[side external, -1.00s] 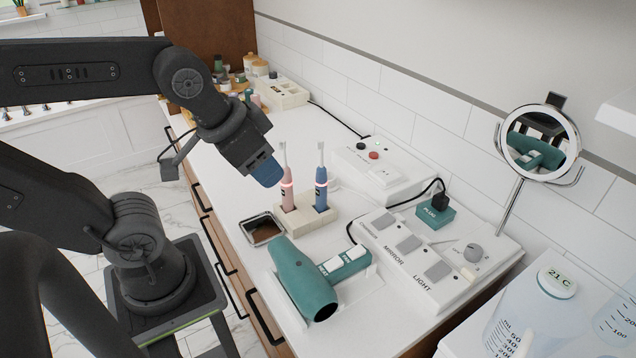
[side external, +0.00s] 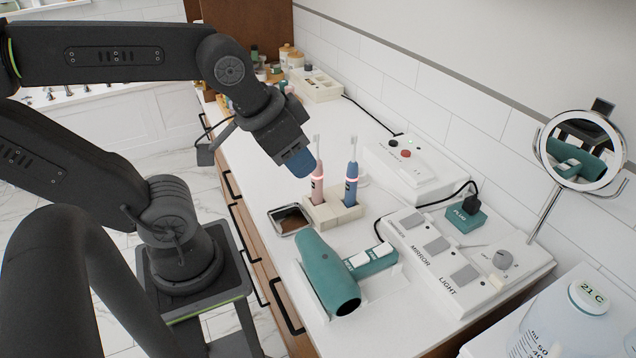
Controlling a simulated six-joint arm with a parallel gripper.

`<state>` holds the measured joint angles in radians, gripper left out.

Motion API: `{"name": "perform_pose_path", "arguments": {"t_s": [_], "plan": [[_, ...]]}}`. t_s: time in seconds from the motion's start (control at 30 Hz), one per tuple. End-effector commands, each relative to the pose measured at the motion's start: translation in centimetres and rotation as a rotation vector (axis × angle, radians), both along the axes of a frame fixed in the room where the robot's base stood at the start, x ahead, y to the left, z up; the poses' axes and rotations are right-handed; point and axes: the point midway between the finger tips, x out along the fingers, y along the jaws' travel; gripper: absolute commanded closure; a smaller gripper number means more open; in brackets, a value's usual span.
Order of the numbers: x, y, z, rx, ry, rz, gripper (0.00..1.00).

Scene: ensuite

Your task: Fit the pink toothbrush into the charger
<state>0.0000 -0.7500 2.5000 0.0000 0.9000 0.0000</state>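The pink toothbrush (side external: 317,186) stands upright in the left part of the beige charger (side external: 324,217), with a glowing ring on its handle. A blue toothbrush (side external: 351,186) stands upright in the charger's right part, also with a glowing ring. The bottoms of both handles are hidden in the charger. My gripper (side external: 304,168) has blue fingers and hangs tilted just left of the pink toothbrush's upper handle. From this angle I cannot tell whether they touch or how far apart the fingers are.
A dark tray (side external: 289,220) lies left of the charger, and a teal hair dryer (side external: 330,277) lies in front. A switch panel (side external: 463,264), a teal plug (side external: 466,217) and a white box with buttons (side external: 414,167) are to the right. A round mirror (side external: 580,151) stands beyond.

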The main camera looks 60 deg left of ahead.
Motion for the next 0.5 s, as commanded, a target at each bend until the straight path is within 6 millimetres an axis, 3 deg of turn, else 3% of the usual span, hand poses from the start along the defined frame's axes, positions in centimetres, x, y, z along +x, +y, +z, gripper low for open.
{"name": "perform_pose_path", "arguments": {"t_s": [0.23,0.5], "plan": [[0.9,0.6,0.6,0.101,0.05,-0.126,0.61],[4.9,3.9,2.3,0.471,0.319,-0.723,0.61]]}}
